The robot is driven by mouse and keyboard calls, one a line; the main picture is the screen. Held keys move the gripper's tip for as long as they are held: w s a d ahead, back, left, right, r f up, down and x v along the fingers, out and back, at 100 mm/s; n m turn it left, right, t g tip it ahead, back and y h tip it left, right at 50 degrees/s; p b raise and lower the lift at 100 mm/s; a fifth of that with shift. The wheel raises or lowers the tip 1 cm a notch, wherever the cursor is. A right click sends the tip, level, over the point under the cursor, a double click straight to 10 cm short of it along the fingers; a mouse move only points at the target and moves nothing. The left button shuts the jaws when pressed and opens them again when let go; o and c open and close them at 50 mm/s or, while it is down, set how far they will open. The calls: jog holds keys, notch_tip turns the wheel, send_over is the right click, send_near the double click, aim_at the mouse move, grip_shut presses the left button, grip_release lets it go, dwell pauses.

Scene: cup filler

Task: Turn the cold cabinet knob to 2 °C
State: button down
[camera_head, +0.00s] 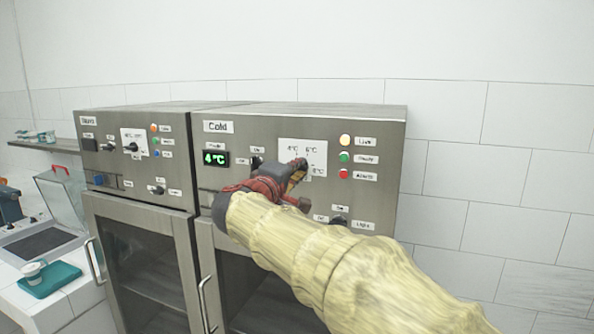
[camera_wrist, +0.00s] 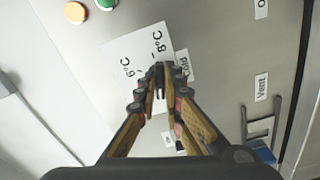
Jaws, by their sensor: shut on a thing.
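The cold cabinet (camera_head: 320,115) carries a white dial plate (camera_head: 318,152) marked 4, 6 and 8 °C; the 2 °C mark is hidden behind my gripper. Its green display (camera_head: 215,158) reads 4°C. My gripper (camera_head: 298,172) is at the lower part of this plate, shut on the temperature knob, which the fingers mostly hide. In the wrist view, the fingertips of my gripper (camera_wrist: 158,72) come together around the dark knob. The 6 and 8 °C marks on the dial plate (camera_wrist: 130,50) show beyond them. The knob's pointing direction cannot be told.
Yellow, green and red lights (camera_head: 344,157) sit right of the dial. A lower dark knob (camera_head: 338,221) is close to my arm. The warm-side cabinet (camera_head: 120,120) adjoins on the left. Door handles (camera_head: 207,300) stick out below. A counter with a teal tray (camera_head: 50,280) is at left.

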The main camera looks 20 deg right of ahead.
jog(key=shift+n, duration=1.5)
jog(key=shift+f, duration=0.1)
jog(key=c, duration=1.9)
grip_release()
jog(key=v, duration=1.2)
